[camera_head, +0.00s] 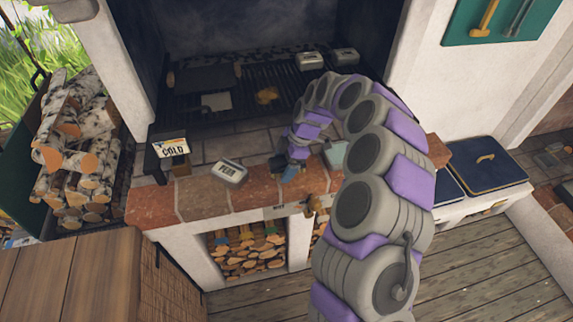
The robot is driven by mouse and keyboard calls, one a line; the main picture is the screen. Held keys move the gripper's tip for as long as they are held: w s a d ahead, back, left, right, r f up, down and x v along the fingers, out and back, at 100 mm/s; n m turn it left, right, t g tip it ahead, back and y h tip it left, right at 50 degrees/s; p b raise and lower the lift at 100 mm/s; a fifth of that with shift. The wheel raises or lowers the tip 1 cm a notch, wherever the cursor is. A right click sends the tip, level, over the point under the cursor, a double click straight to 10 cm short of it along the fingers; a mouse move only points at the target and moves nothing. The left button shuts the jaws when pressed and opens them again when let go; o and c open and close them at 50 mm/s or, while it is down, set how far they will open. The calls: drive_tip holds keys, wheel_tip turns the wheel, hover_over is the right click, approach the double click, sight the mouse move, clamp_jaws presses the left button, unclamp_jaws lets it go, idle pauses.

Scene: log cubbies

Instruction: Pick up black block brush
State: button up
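My arm arches over from the lower right, and my gripper (287,168) points down at the front brick ledge. A small dark block (277,163) shows right at the gripper's tip and may be the black block brush; it is too small and too covered to be sure. A small blue piece (294,172) shows beside it. The finger gap is not clear, so I cannot tell whether the gripper is open, shut or touching the block.
A labelled grey tin (230,171) and a COLD sign (171,148) stand left on the brick ledge (203,198).

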sight(283, 159)
drive_tip(key=shift+d+f, duration=0.15)
drive_tip(key=c, duration=1)
wheel_tip(283, 159, up, 4)
drive_tip(key=shift+f+p, duration=0.1)
drive_tip(key=shift+p, duration=0.5)
drive_tip(key=shift+c, duration=0.2)
drive_tip(key=s+d+p, duration=0.1)
drive_tip(key=s+d, duration=0.2)
drive_tip(key=s, duration=0.4)
drive_tip(key=s+d+r+p, duration=0.1)
drive_tip(key=s+d, duration=0.2)
drive_tip(key=s, duration=0.4)
drive_tip(key=shift+s+r, duration=0.25)
drive_tip(key=shift+s, duration=0.05)
